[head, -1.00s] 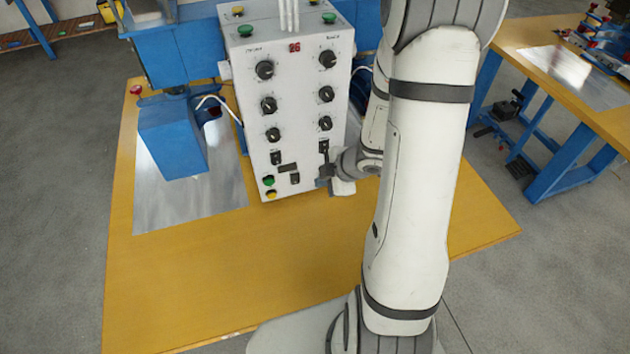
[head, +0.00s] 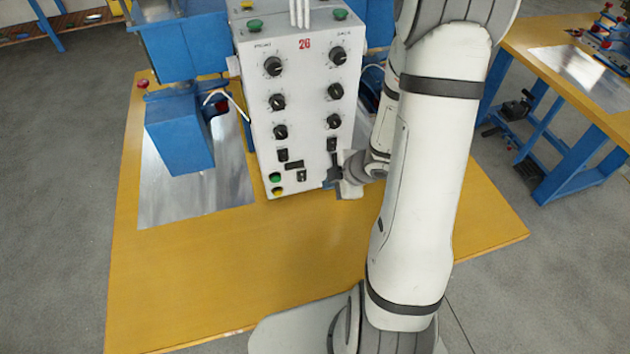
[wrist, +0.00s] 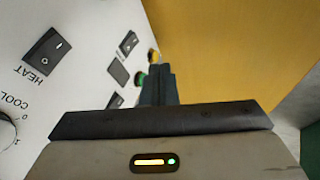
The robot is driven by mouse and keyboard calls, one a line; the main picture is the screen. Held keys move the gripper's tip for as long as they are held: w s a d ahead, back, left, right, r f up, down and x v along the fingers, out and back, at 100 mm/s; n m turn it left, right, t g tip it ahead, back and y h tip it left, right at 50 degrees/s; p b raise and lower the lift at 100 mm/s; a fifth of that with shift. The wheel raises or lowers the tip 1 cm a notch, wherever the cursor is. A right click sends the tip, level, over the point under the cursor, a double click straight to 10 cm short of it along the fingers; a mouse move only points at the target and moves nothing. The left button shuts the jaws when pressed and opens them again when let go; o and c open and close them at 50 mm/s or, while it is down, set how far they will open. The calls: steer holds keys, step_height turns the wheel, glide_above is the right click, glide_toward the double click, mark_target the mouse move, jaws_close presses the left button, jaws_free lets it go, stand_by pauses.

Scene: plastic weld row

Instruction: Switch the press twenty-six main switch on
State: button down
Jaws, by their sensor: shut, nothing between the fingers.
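The white control box marked 26 (head: 304,110) stands on the yellow table, its front facing me. Low on it are a left rocker (head: 283,155), a right rocker (head: 332,144) and a lower middle rocker (head: 301,175) beneath a small dark panel (head: 294,165). The wrist view shows the rocker labelled HEAT (wrist: 47,57) and another rocker (wrist: 128,43); no main switch label is readable. My gripper (head: 332,178) is shut and empty at the box's lower right front. Its fingertips (wrist: 158,75) point toward the button end; contact cannot be told.
A green button (head: 275,178) and a yellow button (head: 277,191) sit at the box's lower left. Black knobs (head: 336,55) fill the upper face. A blue press part (head: 180,135) stands left. The yellow table (head: 200,290) is clear in front.

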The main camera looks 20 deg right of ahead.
mark_target(302, 177)
steer(key=w+a+f, duration=0.3)
steer(key=w+f, duration=0.5)
steer(key=shift+w+a+f, duration=0.15)
steer(key=shift+a+f, duration=0.1)
steer(key=shift+w, duration=0.25)
stand_by(0.4)
